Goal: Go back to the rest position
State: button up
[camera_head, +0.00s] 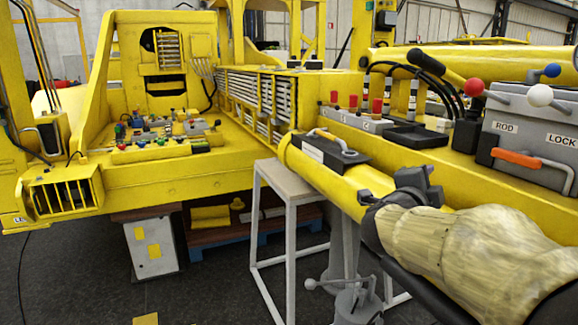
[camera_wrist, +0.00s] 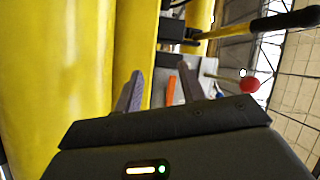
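My gripper (camera_head: 418,182) is at the right in the head view, in front of the yellow boom tube. My arm, in a tan cover, reaches in from the lower right. In the wrist view my gripper (camera_wrist: 161,78) has its two fingers apart, with nothing held between them. An orange handle (camera_wrist: 171,88) shows beyond the gap between the fingers. I cannot tell from these frames whether the gripper touches the tube.
A grey box marked ROD and LOCK (camera_head: 535,126) has an orange handle (camera_head: 517,158) and ball-topped levers. A grey stand (camera_head: 290,185) is below. Dark floor (camera_head: 215,285) is open at lower left.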

jog(key=s+a+f+n+g+y, duration=0.1)
jog(key=a+f+n+y, duration=0.5)
jog(key=f+n, duration=0.3)
jog(key=s+a+f+n+g+y, duration=0.1)
jog(key=a+f+n+y, duration=0.45)
jog(key=f, duration=0.55)
jog(key=s+a+f+n+g, duration=0.2)
jog(key=s+f+n+g, duration=0.65)
jog(key=s+f, duration=0.6)
jog(key=w+p+v, duration=0.1)
jog(key=p+v, duration=1.1)
jog(key=v, duration=0.1)
jog(key=shift+w+d+r+m+y+p, duration=0.2)
jog(key=shift+d+r+m+y+p, duration=0.15)
jog(key=shift+r, duration=0.25)
